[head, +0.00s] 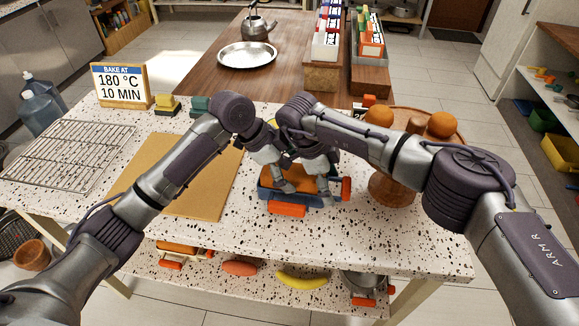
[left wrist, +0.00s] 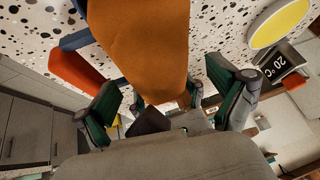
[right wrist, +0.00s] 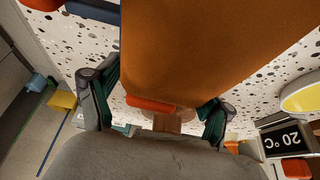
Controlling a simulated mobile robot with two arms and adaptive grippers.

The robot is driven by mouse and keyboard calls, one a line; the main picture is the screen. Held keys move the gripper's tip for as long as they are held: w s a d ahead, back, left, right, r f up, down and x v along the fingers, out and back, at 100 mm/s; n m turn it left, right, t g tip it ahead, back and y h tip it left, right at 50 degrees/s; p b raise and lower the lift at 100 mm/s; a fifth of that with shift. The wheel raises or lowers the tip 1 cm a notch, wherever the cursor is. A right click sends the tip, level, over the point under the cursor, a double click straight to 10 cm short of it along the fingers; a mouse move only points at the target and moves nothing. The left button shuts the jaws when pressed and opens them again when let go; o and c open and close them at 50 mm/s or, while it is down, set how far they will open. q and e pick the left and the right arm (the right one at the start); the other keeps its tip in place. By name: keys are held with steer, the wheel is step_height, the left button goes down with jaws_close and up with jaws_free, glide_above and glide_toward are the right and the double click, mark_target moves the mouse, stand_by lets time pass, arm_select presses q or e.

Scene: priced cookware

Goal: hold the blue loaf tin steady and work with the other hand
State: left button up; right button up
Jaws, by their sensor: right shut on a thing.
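The blue loaf tin (head: 310,200) stands on the speckled counter with red-orange handles at its ends. An orange-brown loaf (head: 300,179) lies in it. My left gripper (head: 279,186) is over the left part of the tin. In the left wrist view its fingers (left wrist: 172,105) are spread with the loaf between them and a gap on one side. My right gripper (head: 320,180) is over the right part. In the right wrist view its fingers (right wrist: 160,112) close on the loaf (right wrist: 210,45). Part of the tin's wall (right wrist: 95,10) shows there. The finger contacts are partly hidden.
A tan board (head: 185,170) and a wire rack (head: 65,155) lie to the left. A wooden stand (head: 395,186) with round orange-brown items is close on the right. A sign (head: 121,86) stands at the back left. The counter's front strip is clear.

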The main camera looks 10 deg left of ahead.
arm_select(q)
steer(key=shift+r, duration=0.1)
steer(key=c, duration=1.1)
arm_select(e)
steer(key=o, duration=1.3)
